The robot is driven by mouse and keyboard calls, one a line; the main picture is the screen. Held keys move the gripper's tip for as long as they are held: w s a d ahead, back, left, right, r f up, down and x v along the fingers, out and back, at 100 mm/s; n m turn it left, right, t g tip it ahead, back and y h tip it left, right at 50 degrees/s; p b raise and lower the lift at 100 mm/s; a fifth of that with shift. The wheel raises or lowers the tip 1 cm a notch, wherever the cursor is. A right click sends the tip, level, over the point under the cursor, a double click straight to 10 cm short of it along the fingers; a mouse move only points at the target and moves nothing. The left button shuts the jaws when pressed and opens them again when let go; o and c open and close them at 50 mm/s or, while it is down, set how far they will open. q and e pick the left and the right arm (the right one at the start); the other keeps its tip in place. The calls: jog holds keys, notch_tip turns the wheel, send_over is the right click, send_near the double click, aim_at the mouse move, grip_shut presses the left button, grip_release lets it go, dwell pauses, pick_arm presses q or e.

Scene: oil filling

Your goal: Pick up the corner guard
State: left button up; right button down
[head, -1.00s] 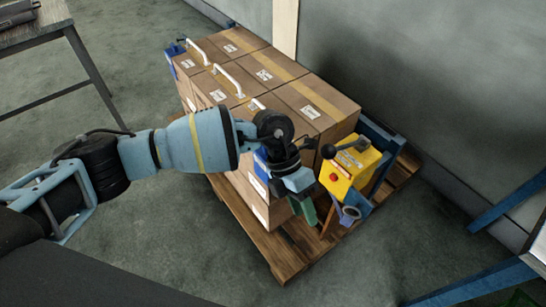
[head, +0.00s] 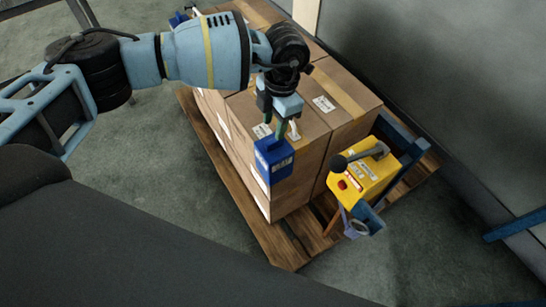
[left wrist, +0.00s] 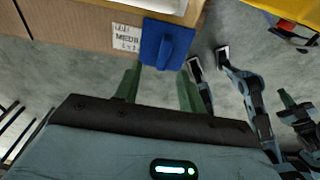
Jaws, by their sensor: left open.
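A blue corner guard (head: 273,160) sits at the near top corner of the stacked cardboard boxes (head: 315,130). In the left wrist view the same guard (left wrist: 167,45) shows a raised rib, just beyond the fingertips. My left gripper (head: 283,132) is over this corner, pointing down. Its two green fingers (left wrist: 160,80) are apart and empty, one to each side of the guard's rib in the picture. Whether they touch the guard cannot be told. My right gripper (left wrist: 288,98) seems to show at the right of the wrist view, small and partly cut off.
The boxes stand on a wooden pallet (head: 283,245). A yellow device (head: 362,180) with a black-knobbed lever is right of the guard. Another blue guard (head: 178,18) shows at the far left box corner. A wall is at the right; grey floor is clear in front.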

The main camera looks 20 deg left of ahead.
aim_at(274, 140)
pick_arm(q)
jog(key=shift+s+d+f, duration=0.1)
jog(key=shift+s+f, duration=0.05)
jog(key=shift+f, duration=1.2)
jog(key=shift+s+d+f, duration=0.1)
jog(key=shift+f, duration=1.2)
jog(key=shift+c, duration=0.3)
grip_shut()
